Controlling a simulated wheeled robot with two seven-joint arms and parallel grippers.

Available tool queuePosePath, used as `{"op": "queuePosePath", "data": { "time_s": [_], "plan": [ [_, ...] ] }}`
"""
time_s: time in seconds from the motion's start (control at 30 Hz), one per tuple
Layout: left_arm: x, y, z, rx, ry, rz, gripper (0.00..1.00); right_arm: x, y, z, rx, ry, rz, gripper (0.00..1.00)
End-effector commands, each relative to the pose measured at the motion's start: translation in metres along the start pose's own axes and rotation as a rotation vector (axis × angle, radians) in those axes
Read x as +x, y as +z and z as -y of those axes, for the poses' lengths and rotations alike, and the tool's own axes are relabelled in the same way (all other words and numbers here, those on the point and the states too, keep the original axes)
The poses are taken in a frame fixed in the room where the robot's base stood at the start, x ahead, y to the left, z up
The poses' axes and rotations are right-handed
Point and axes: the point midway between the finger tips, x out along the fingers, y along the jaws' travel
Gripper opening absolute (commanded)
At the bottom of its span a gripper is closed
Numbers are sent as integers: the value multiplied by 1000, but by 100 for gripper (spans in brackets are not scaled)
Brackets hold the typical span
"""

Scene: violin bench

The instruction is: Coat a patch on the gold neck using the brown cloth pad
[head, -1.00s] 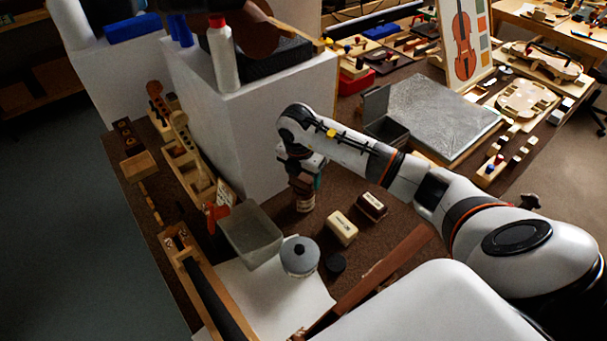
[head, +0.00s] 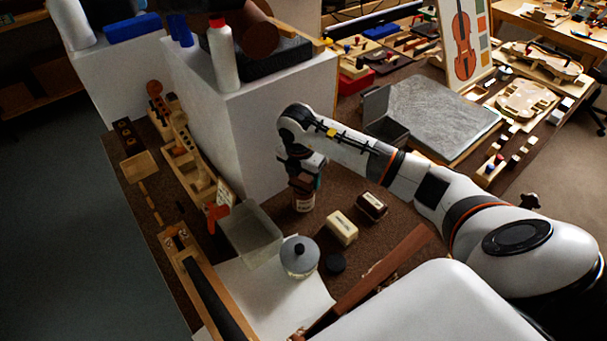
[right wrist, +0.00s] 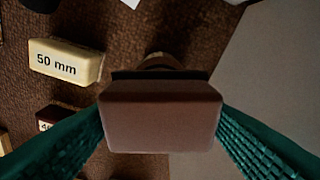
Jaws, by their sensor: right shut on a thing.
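My right gripper (head: 306,178) points down over the brown bench. In the right wrist view its green ribbed fingers (right wrist: 160,125) are shut on the brown cloth pad (right wrist: 160,120), a block with a dark upper edge. A small labelled jar (head: 303,203) stands directly below the gripper; a tan round edge (right wrist: 160,62) shows just behind the pad. Whether the pad touches the jar, I cannot tell. A light golden neck with a scroll (head: 180,122) stands in the wooden rack at the left, well away from the gripper; whether it is the gold neck is unclear. My left gripper is out of view.
A white pedestal (head: 265,135) rises close behind the gripper. A cream block marked 50 mm (head: 342,228), a dark-based block (head: 372,206), a clear tray (head: 250,237) and a grey-lidded pot (head: 299,257) stand nearby. A grey slab (head: 440,112) lies right.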

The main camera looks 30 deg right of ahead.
Motion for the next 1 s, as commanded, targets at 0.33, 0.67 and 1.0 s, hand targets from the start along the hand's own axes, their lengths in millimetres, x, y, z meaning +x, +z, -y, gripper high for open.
{"op": "queuePosePath", "data": {
  "time_s": [0.33, 0.67, 1.0],
  "plan": [
    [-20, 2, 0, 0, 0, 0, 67, -26, -4, 0, 0, 1, 0, 45],
    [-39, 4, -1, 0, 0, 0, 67, -52, -8, 0, 0, 1, 0, 45],
    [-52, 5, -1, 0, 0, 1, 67, -70, -10, 0, -1, 0, 0, 45]
  ]
}}
